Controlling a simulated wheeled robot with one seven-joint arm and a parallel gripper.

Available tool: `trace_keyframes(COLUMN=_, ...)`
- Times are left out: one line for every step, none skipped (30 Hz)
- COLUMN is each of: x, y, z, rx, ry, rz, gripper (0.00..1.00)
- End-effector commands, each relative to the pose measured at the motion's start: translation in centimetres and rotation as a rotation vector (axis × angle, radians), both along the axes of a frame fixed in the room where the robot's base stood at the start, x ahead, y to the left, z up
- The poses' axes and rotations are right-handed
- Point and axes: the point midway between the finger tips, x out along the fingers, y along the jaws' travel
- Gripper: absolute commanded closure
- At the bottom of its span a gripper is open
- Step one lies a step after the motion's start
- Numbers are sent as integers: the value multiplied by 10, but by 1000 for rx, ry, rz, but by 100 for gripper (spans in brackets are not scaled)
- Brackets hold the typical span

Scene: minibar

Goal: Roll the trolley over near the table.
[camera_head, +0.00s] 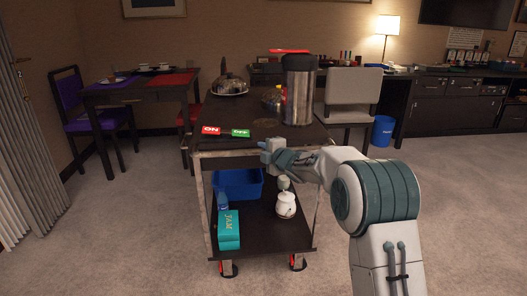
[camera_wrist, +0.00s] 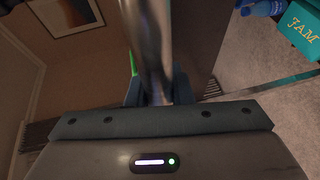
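The trolley (camera_head: 199,168) is a dark two-shelf cart with worn metal edges and red-hubbed casters. It stands in the middle of the head view, apart from the dining table (camera_head: 134,91) at the back left. My gripper (camera_head: 268,150) is at the trolley's near top edge. In the wrist view a metal bar (camera_wrist: 152,45) of the trolley runs down between the two fingers, which look closed on it. The fingertips are largely hidden by the bar.
A purple chair (camera_head: 87,121) stands by the table. Carpet is clear on the left.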

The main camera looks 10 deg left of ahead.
Motion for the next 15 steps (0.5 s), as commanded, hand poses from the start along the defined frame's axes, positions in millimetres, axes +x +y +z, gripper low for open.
trace_keyframes(x=0, y=0, z=1, rx=0, ry=-2, rz=0, gripper=75)
trace_keyframes(x=0, y=0, z=1, rx=0, ry=-2, rz=0, gripper=66)
trace_keyframes(x=0, y=0, z=1, rx=0, ry=-2, rz=0, gripper=59)
trace_keyframes(x=0, y=0, z=1, rx=0, ry=-1, rz=0, gripper=59)
trace_keyframes(x=0, y=0, z=1, rx=0, ry=-1, rz=0, gripper=59)
trace_keyframes(x=0, y=1, z=1, rx=0, ry=-1, rz=1, gripper=59)
trace_keyframes(x=0, y=1, z=0, rx=0, ry=-1, rz=1, gripper=59)
trace_keyframes(x=0, y=1, z=1, rx=0, ry=-1, rz=1, gripper=59)
trace_keyframes(x=0, y=1, z=0, rx=0, ry=-1, rz=2, gripper=59)
trace_keyframes(x=-1, y=1, z=0, rx=0, ry=-1, rz=2, gripper=59)
trace_keyframes(x=-1, y=1, z=0, rx=0, ry=-1, rz=2, gripper=59)
trace_keyframes(x=-1, y=1, z=0, rx=0, ry=-1, rz=2, gripper=59)
trace_keyframes(x=-2, y=0, z=1, rx=0, ry=-1, rz=2, gripper=59)
trace_keyframes(x=-3, y=0, z=1, rx=0, ry=-1, rz=2, gripper=59)
trace_keyframes(x=-5, y=-2, z=2, rx=-1, ry=0, rz=2, gripper=59)
